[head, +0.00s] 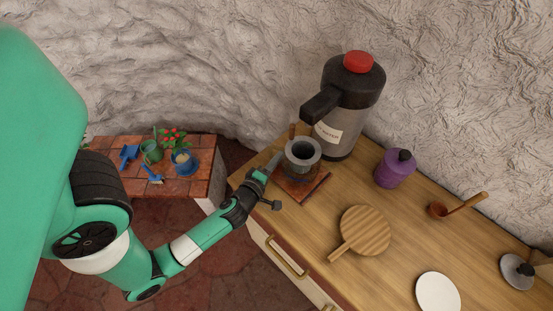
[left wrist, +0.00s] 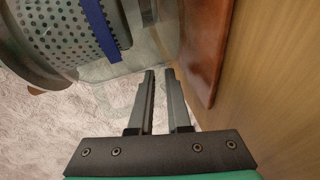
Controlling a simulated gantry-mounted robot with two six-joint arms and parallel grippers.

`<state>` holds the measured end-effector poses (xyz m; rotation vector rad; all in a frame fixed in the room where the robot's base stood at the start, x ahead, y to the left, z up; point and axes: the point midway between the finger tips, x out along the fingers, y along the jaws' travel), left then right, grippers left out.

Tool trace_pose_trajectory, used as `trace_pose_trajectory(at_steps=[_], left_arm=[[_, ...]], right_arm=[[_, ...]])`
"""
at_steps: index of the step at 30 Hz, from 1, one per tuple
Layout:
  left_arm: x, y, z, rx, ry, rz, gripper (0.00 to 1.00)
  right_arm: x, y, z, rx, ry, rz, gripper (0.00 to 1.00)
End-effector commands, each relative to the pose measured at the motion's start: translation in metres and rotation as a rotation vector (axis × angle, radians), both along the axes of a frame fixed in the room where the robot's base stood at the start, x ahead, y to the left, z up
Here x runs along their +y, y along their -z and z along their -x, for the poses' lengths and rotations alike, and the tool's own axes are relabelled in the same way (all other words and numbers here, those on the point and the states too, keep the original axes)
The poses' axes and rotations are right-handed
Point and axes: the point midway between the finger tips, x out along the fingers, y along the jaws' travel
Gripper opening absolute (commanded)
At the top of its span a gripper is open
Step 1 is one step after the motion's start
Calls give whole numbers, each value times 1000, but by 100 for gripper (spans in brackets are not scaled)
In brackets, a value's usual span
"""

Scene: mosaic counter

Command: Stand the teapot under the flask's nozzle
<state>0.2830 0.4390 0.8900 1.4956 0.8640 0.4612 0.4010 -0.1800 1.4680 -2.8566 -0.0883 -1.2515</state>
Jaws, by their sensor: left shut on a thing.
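The flask (head: 342,130) has a steel body, a black top, a red button (head: 358,62) and a black nozzle (head: 319,107) jutting left. The teapot (head: 302,166) has a wide grey rim and shows below the nozzle in the head view, over a red-brown board (head: 304,190). I cannot tell whether it touches the board. The left wrist view shows its clear glass and perforated metal strainer (left wrist: 62,32). My left gripper (head: 270,167) reaches its left side and is shut on it; in the left wrist view the fingertips (left wrist: 160,72) are close together at the glass. My right gripper is out of view.
On the counter are a purple canister (head: 394,171), a round wooden board (head: 365,232), a white disc (head: 438,292), a ladle (head: 455,207) and a grey lidded thing (head: 516,272). A brick-topped stand (head: 205,180) at left holds small garden things. The rough wall stands behind the flask.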

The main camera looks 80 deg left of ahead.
Motion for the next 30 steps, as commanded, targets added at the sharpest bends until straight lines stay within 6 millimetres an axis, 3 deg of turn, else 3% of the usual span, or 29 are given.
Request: trace_pose_trajectory(at_steps=[12, 13, 18, 30], left_arm=[[0, 7, -1, -4, 1, -1, 0], [0, 7, -1, -4, 1, -1, 17], [0, 8, 0, -2, 1, -1, 48], [0, 12, 1, 5, -3, 5, 51]], right_arm=[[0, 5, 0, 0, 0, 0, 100], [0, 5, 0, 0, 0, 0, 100], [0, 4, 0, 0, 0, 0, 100], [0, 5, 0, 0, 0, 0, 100]])
